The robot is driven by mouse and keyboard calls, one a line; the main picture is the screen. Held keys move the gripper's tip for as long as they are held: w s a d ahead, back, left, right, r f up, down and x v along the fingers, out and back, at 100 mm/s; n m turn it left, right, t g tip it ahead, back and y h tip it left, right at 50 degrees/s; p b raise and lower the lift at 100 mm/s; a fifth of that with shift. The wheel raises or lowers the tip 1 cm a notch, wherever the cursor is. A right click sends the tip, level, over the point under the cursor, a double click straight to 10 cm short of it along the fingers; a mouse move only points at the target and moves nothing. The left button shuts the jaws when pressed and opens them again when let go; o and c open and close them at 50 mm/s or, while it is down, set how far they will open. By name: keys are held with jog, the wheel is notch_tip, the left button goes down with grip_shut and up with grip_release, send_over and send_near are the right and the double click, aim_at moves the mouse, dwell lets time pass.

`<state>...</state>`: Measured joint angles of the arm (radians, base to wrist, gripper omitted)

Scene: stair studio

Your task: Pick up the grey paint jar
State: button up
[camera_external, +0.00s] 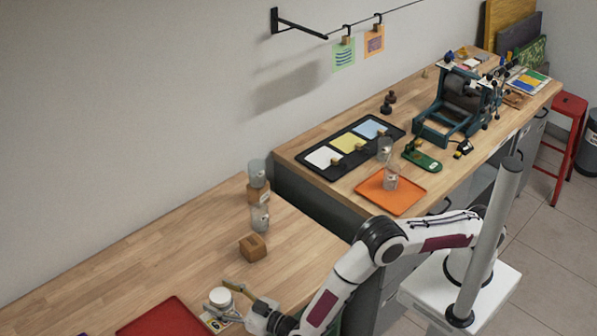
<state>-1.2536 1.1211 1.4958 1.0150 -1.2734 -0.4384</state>
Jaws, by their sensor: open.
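Several greyish jars are in view, and I cannot tell from their labels which is the grey paint jar. A small pale grey-white jar (220,297) stands on the near wooden bench, right by my gripper (222,303). My gripper is open and low, with its fingers reaching left towards this jar. I cannot tell whether they touch it. A grey jar (257,174) stands on a wooden block by the wall, and another (260,218) stands in front of it. Two more grey, clear-looking jars are on the far bench, one on the orange tray (391,178), one behind it (385,148).
A wooden block (253,247) sits between my gripper and the wall-side jars. A red tray (165,320) lies left of my gripper. The orange tray (405,205), a black palette tray (315,165) and a press (460,105) occupy the far bench.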

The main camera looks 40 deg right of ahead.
dwell(0.5)
jog(key=c, duration=1.4)
jog(key=shift+c, duration=0.4)
jog(key=shift+w+r, duration=0.1)
jog(key=shift+r, duration=4.95)
